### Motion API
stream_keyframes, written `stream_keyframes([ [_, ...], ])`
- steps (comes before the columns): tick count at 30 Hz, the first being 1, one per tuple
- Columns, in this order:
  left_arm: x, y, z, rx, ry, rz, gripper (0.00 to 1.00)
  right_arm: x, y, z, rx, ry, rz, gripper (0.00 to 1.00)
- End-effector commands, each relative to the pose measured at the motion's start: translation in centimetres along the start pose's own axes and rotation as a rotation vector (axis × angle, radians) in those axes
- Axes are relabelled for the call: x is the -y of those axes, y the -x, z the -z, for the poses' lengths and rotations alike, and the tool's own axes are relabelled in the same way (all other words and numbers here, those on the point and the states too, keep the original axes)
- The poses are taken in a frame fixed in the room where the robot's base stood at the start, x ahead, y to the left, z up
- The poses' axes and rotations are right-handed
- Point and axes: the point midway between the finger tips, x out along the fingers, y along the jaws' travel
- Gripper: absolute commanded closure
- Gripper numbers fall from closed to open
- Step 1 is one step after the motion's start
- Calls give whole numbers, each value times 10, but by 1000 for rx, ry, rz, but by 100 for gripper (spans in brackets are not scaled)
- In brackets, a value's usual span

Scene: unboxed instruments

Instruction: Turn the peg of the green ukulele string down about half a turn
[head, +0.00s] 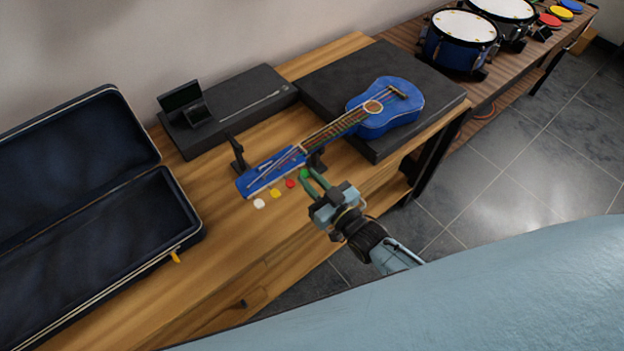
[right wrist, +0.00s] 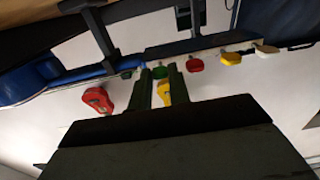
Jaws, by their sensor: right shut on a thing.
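A blue ukulele (head: 385,113) lies with its body on a dark foam block. Its neck extends toward the lower left, and its headstock (head: 262,172) rests by a dark stand. White (head: 259,203), yellow (head: 275,193), red (head: 290,184) and green (head: 305,173) pegs line the near edge of the headstock. My right gripper (head: 313,178) reaches in from the lower right and is shut on the green peg. In the right wrist view, the green peg (right wrist: 160,72) sits between the fingertips, with the red peg (right wrist: 196,65) close beside it. My left gripper is out of view.
An open dark case (head: 188,235) lies at the left. A small screen (head: 181,97) stands on a black slab (head: 240,105) behind the headstock. The foam block (head: 445,105) fills the right part of the table. Drums (head: 461,40) stand farther right. Bare wood (head: 230,255) shows in front.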

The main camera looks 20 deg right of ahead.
Motion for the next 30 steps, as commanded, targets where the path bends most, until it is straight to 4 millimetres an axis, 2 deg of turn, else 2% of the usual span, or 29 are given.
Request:
stream_keyframes([
  [9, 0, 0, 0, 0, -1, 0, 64, 0, 0, 0, -1, 0, 0, 100],
  [10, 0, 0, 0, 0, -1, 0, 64, 0, 0, 0, -1, 0, 0, 77],
  [11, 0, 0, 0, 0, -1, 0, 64, 0, 0, 0, -1, 0, 0, 74],
  [20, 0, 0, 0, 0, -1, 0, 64, 0, 1, 0, 0, 1, 0, 72],
  [23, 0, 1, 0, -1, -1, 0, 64, 0, 8, -1, 2, 1, 0, 72],
  [26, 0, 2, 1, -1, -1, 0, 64, 0, 23, -1, 4, 1, 0, 72],
  [30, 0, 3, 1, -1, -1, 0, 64, 0, 55, -1, 4, 1, 1, 72],
])
